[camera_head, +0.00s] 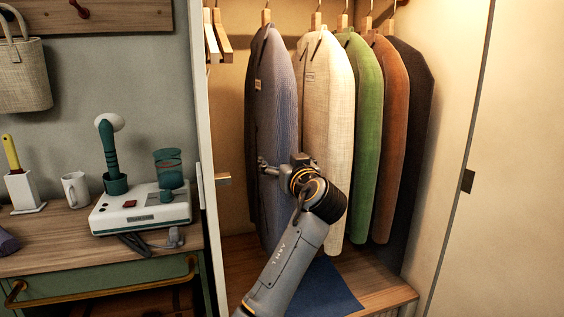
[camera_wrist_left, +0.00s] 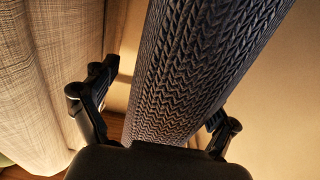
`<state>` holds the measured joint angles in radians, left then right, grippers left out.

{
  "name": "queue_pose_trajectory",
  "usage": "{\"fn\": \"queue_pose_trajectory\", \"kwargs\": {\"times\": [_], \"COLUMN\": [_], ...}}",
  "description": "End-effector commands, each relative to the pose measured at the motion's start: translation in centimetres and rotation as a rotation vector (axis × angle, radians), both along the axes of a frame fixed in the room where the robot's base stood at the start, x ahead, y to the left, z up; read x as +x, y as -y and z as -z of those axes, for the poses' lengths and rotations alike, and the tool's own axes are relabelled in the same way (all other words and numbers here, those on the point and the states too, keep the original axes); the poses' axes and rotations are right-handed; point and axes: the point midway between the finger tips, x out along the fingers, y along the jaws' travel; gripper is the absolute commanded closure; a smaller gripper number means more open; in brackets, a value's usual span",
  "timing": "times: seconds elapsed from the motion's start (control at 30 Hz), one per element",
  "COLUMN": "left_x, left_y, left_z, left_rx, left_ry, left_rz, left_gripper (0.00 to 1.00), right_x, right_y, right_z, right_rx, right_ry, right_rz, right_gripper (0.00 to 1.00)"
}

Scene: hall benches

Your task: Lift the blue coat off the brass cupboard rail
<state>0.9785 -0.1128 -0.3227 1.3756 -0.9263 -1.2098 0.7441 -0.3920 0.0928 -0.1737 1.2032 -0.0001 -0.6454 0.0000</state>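The blue coat (camera_head: 272,110), a grey-blue knit, hangs leftmost on its wooden hanger in the open cupboard. The brass rail itself is not clearly visible; the hanger hooks run up past the top edge. My left gripper (camera_head: 266,168) is at the coat's lower middle, at its right side. In the left wrist view, the coat (camera_wrist_left: 190,75) passes between the two open fingers (camera_wrist_left: 160,100). A gap shows beside the left finger; I cannot tell whether the right finger touches the cloth. My right gripper is not in view.
A cream coat (camera_head: 325,90) hangs close right of the blue one, then green (camera_head: 364,130), rust (camera_head: 393,110) and dark (camera_head: 412,150) garments. Bare hangers (camera_head: 216,38) hang at left. A dark blue cloth (camera_head: 325,290) lies on the cupboard floor. A white appliance (camera_head: 140,212) stands on the bench.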

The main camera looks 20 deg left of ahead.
Motion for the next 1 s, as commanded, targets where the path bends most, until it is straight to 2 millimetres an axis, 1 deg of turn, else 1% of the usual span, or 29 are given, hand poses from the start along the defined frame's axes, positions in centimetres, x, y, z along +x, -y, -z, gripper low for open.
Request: {"fn": "queue_pose_trajectory", "kwargs": {"times": [0.03, 0.07, 0.1, 0.17, 0.2, 0.27, 0.3, 0.37, 0.4, 0.43, 0.67, 0.93, 0.97, 1.0], "left_x": [0.00, 0.00, 0.00, 0.00, 0.00, 0.00, 0.01, 0.01, 0.01, -0.04, -0.05, -0.06, -0.06, -0.06], "left_y": [0.00, 0.00, -0.01, -0.01, -0.01, -0.01, -0.03, -0.03, -0.03, -0.01, 0.00, 0.01, 0.01, 0.01], "left_z": [0.00, 0.00, 0.01, 0.01, 0.01, 0.01, 0.02, 0.02, 0.02, -0.33, -0.61, -0.74, -0.74, -0.73], "left_rx": [0.000, 0.000, 0.000, 0.000, 0.000, 0.000, -0.001, -0.001, -0.001, 0.002, 0.002, 0.002, 0.002, 0.002], "left_ry": [0.000, 0.000, 0.000, 0.000, 0.000, 0.000, -0.001, -0.001, -0.001, 0.007, 0.006, 0.007, 0.007, 0.007], "left_rz": [0.000, 0.000, 0.000, 0.000, 0.000, 0.000, 0.000, 0.000, 0.000, 0.001, 0.000, 0.000, 0.000, 0.000], "left_gripper": [0.19, 0.25, 0.34, 0.46, 0.54, 0.66, 0.74, 0.87, 0.95, 0.95, 0.96, 0.96, 0.35, 0.27], "right_x": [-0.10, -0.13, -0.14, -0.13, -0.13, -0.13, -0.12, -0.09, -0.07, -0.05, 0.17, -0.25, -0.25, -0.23], "right_y": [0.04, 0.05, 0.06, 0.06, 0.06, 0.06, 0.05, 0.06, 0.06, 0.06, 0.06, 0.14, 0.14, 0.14], "right_z": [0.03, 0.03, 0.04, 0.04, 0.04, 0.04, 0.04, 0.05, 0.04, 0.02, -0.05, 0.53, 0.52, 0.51], "right_rx": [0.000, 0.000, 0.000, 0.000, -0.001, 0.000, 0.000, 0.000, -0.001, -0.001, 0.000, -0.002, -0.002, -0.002], "right_ry": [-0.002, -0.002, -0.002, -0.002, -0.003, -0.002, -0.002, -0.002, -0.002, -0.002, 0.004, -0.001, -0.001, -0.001], "right_rz": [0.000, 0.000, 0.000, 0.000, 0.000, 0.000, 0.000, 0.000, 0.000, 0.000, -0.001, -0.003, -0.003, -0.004], "right_gripper": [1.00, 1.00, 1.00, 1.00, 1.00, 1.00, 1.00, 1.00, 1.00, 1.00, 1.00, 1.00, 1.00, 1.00]}}
